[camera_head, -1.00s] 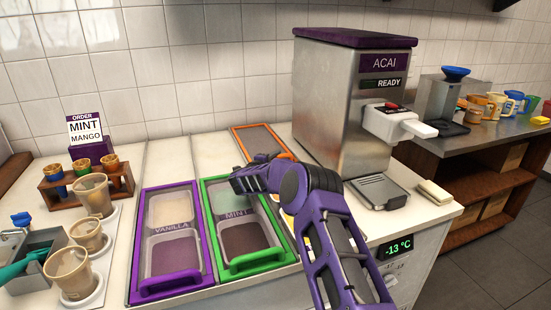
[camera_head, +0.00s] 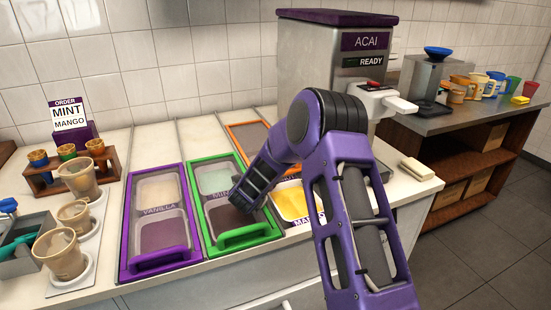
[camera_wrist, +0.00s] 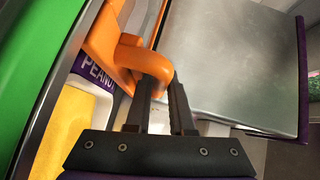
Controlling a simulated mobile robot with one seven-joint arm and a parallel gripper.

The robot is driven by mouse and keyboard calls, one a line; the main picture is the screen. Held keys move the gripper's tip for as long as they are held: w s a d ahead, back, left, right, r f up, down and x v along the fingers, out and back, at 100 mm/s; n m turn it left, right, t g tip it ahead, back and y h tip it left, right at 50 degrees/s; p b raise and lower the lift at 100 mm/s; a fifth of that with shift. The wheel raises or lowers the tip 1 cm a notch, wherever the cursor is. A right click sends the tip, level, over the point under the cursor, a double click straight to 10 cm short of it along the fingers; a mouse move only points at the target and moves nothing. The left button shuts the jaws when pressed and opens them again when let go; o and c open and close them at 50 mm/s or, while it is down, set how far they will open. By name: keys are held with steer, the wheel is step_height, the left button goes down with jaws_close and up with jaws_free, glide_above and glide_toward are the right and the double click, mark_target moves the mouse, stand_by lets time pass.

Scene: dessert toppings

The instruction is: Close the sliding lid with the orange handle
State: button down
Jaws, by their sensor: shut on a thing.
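The orange-framed lid (camera_head: 247,138) shows at the back of the counter in the head view, right of the green one; my arm hides much of it. In the wrist view its orange handle (camera_wrist: 146,62) is a thick bar at the top left. My gripper (camera_wrist: 164,88) is shut on the end of this handle, one dark finger on each side. In the head view my arm hides the gripper. A bin of yellow topping (camera_head: 293,202) lies uncovered in front of the lid, its label partly hidden. The yellow topping (camera_wrist: 58,130) also shows in the wrist view, beside a partly hidden "PEANU" label.
Green-handled (camera_head: 249,236) and purple-handled (camera_head: 166,259) lids lie to the left. The steel ACAI machine (camera_head: 335,62) stands behind my arm. Cups (camera_head: 60,252) and a wooden rack (camera_head: 70,180) stand at the left. The counter's right end holds a pale block (camera_head: 416,168).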

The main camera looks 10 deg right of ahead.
steer(key=shift+s, duration=0.4)
steer(key=c, duration=1.1)
jaws_free()
